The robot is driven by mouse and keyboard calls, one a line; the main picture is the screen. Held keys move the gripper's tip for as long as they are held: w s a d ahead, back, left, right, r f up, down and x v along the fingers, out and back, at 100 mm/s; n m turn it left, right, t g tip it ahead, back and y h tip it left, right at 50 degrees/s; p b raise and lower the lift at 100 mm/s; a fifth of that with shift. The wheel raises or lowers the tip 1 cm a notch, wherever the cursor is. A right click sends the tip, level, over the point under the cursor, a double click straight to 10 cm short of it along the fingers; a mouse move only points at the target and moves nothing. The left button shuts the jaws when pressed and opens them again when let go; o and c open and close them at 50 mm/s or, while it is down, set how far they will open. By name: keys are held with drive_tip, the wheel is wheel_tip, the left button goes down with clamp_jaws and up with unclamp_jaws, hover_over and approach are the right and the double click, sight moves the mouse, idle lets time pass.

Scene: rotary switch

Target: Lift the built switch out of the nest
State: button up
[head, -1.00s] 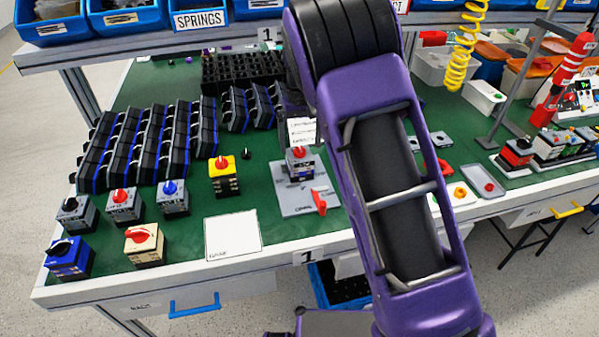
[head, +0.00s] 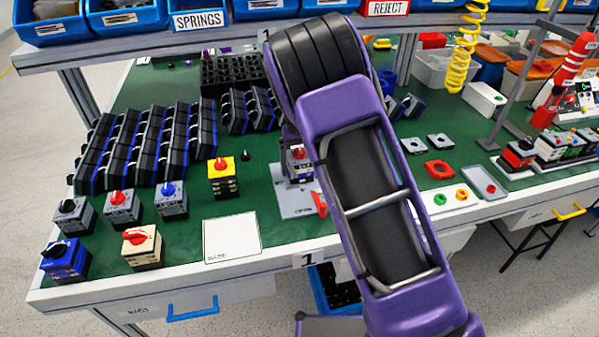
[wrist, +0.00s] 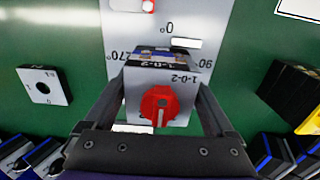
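The built switch (head: 298,158) has a red knob and a grey face plate, and stands upright in the grey nest plate (head: 292,204). My arm partly hides it in the head view. In the wrist view the switch (wrist: 160,104) shows its red knob and "1-0-2" label, and the nest plate (wrist: 190,14) behind it has angle marks. My gripper (wrist: 163,98) is open, with one dark finger on each side of the switch. I cannot tell whether the fingers touch it. The gripper is hidden behind my arm in the head view.
A red clamp handle (head: 320,203) sits at the nest's front right. A yellow switch (head: 222,178) and several other finished switches stand to the left. A white card (head: 232,240) lies in front. Black racks (head: 150,145) fill the back left.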

drive_tip(key=c, duration=1)
drive_tip(key=shift+r, duration=0.1)
